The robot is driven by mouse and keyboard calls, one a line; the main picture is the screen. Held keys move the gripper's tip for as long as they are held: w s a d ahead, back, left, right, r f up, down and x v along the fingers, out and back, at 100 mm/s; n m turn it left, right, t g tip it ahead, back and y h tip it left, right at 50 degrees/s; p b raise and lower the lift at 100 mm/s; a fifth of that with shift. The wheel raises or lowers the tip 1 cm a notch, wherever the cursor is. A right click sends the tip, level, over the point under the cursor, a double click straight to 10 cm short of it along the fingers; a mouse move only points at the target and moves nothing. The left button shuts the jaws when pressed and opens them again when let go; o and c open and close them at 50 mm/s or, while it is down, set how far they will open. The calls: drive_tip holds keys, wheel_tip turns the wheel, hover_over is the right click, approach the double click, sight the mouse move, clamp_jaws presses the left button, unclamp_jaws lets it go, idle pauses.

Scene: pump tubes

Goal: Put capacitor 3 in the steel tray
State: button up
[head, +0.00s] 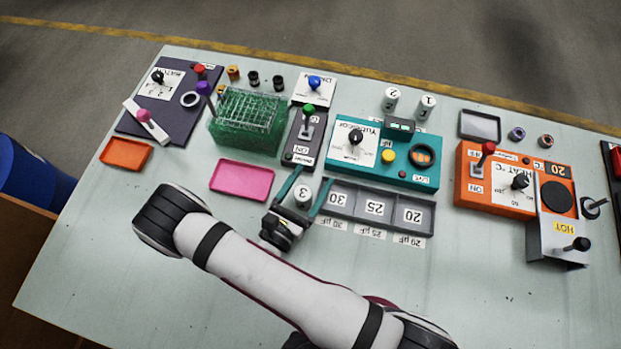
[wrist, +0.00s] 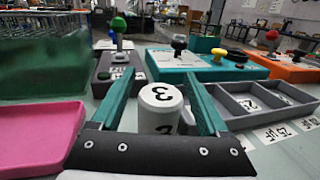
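Capacitor 3 (head: 303,193) is a white cylinder with a black "3" on its top. It stands upright between the two teal fingers of my gripper (head: 314,174). In the wrist view the capacitor (wrist: 161,108) is between the fingers, with a gap at its left side; the right finger is close to it. My gripper (wrist: 158,75) is open around it. The steel tray (head: 480,125) is a small, shallow grey tray at the back right, and it looks empty. I cannot see it clearly in the wrist view.
A grey three-compartment holder (head: 375,207) is just right of my gripper. A pink tray (head: 242,180) is to its left. A teal device (head: 383,155) stands behind the holder. Capacitors 2 (head: 391,98) and 1 (head: 425,106) stand behind that device. An orange heater (head: 495,183) stands at the right.

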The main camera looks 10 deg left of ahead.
drive_tip(key=shift+r, duration=0.1)
drive_tip(key=shift+s+a, duration=0.1)
drive_tip(key=shift+s, duration=0.2)
drive_tip(key=v, duration=1.1)
drive_tip(key=shift+s, duration=0.2)
drive_tip(key=w+d+r+m+g+h, duration=0.2)
drive_tip(key=d+r+m+g+h, duration=0.5)
drive_tip(key=d+r+m+g, duration=1.05)
drive_tip(key=s+r+m+g+y, duration=0.1)
drive_tip(key=s+m+y, duration=0.5)
drive_tip(key=m+y, duration=0.6)
drive_tip(key=m, duration=0.7)
drive_tip(key=shift+d+r, duration=0.25)
drive_tip(key=shift+d, duration=0.15)
drive_tip(key=shift+o, duration=0.4)
drive_tip(key=shift+w+a+r+m+t+y, duration=0.2)
drive_tip(key=shift+r+m+t+y, duration=0.25)
drive_tip(key=shift+m+y, duration=0.45)
drive_tip(key=shift+a, duration=0.1)
